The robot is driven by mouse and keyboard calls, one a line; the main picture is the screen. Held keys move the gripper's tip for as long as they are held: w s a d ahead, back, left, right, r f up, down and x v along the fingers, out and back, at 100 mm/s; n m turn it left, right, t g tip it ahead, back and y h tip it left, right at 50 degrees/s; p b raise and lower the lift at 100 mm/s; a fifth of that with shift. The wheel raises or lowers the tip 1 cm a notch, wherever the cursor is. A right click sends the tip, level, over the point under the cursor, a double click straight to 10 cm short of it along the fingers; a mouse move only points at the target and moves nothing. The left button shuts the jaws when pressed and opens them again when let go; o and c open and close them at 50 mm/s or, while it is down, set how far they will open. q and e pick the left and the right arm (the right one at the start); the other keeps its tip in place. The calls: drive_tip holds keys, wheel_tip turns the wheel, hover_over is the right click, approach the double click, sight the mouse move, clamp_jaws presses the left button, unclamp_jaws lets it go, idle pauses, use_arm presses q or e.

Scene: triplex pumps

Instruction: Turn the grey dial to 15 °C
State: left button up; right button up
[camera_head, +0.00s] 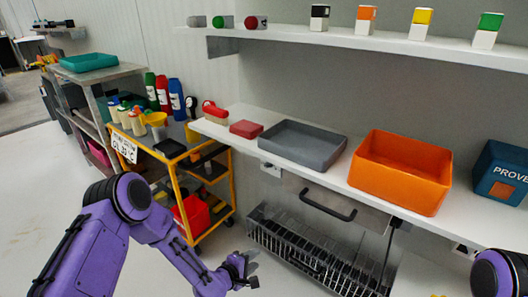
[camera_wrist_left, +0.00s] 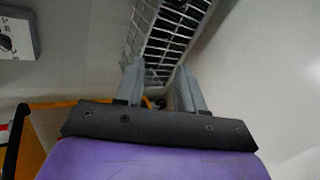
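A white box (camera_head: 270,170) with a small dial sits on the wall under the shelf in the head view. In the left wrist view, a white box (camera_wrist_left: 18,36) with dark scale marks is partly cut off at the upper left. The dial setting is too small and cut off to read. My left gripper (camera_head: 243,272) is low in front of the wall, below the box and apart from it. Its two grey fingers (camera_wrist_left: 160,78) are spread in the left wrist view, with nothing seen between them. My right gripper is out of view.
A wire rack (camera_head: 310,250) is fixed low on the wall, with a black handle (camera_head: 328,206) above it. A yellow cart (camera_head: 183,150) stands left of it. The shelf holds a grey tray (camera_head: 302,146) and an orange bin (camera_head: 402,170). Clear floor lies at the left.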

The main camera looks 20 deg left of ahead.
use_arm(q)
drive_tip(key=w+a+r+n+t+p, duration=0.2)
drive_tip(key=w+r+t, duration=0.1)
drive_tip(key=w+r, duration=0.55)
drive_tip(key=n+t+h+p, duration=0.2)
approach(268, 167)
drive_tip(key=b+x, duration=0.2)
drive_tip(key=x, duration=0.5)
drive_tip(key=shift+w+f+b, duration=0.1)
drive_tip(key=shift+w+b, duration=0.15)
drive_tip(key=shift+b, duration=0.15)
drive_tip(key=shift+w+d, duration=0.25)
drive_tip(key=shift+w, duration=0.25)
clamp_jaws()
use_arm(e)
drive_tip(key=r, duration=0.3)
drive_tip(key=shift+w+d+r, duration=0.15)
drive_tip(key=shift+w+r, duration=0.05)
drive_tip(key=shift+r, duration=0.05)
